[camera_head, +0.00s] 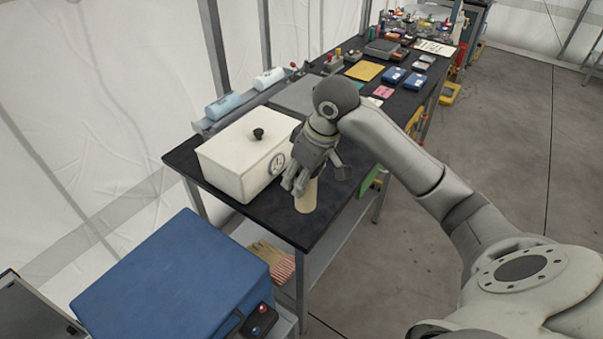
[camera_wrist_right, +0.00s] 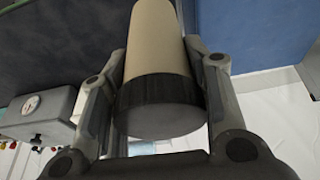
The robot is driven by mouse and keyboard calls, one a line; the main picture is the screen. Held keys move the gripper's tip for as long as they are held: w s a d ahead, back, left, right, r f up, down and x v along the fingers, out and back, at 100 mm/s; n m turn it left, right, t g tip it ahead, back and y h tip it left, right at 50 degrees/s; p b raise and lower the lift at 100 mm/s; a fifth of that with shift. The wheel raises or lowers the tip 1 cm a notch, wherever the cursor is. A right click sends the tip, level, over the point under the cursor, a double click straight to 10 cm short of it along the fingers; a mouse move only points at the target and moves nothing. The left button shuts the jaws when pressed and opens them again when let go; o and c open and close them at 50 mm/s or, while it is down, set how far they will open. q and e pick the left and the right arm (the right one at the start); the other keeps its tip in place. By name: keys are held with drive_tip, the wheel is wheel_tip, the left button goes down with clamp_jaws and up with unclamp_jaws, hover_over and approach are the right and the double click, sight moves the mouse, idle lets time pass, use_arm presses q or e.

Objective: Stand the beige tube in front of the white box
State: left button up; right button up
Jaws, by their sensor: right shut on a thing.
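The beige tube (camera_head: 306,198) is upright over the near end of the black table, to the right of the white box. Whether its lower end touches the table I cannot tell. My right gripper (camera_head: 298,184) is shut on its upper part. In the right wrist view the tube (camera_wrist_right: 158,45) lies between the two fingers, its dark-banded end (camera_wrist_right: 158,100) towards the camera. The white box (camera_head: 235,165) has a black knob on its lid and a round gauge on its side, close beside my gripper. My left gripper is out of view.
The black table (camera_head: 325,215) has bare surface around the tube, with its edge close by. A blue case (camera_head: 175,280) stands in the foreground. Blue-white rolls (camera_head: 222,106), a yellow sheet (camera_head: 365,71) and several small items lie further back.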

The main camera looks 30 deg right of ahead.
drive_tip(key=shift+w+d+r+p, duration=0.3)
drive_tip(key=shift+w+d+r, duration=0.1)
drive_tip(key=shift+r, duration=0.15)
drive_tip(key=w+d+f+p, duration=0.1)
drive_tip(key=w+d+f, duration=0.1)
drive_tip(key=w+f, duration=0.1)
drive_tip(key=w+d+f+p, duration=0.2)
drive_tip(key=w+d+f, duration=0.1)
drive_tip(key=w+f, duration=0.1)
drive_tip(key=w+d+f+p, duration=0.1)
drive_tip(key=w+d+f, duration=0.1)
drive_tip(key=w+f, duration=0.2)
drive_tip(key=shift+w+d+f+p, duration=0.1)
drive_tip(key=shift+d+f+p, duration=0.1)
drive_tip(key=shift+f, duration=0.3)
drive_tip(key=shift+w+d+f+p, duration=0.1)
drive_tip(key=shift+f+p, duration=0.1)
drive_tip(key=shift+f, duration=0.3)
drive_tip(key=shift+f, duration=0.1)
drive_tip(key=o, duration=1.1)
drive_tip(key=b+v, duration=0.2)
drive_tip(key=v, duration=1)
drive_tip(key=shift+s, duration=0.1)
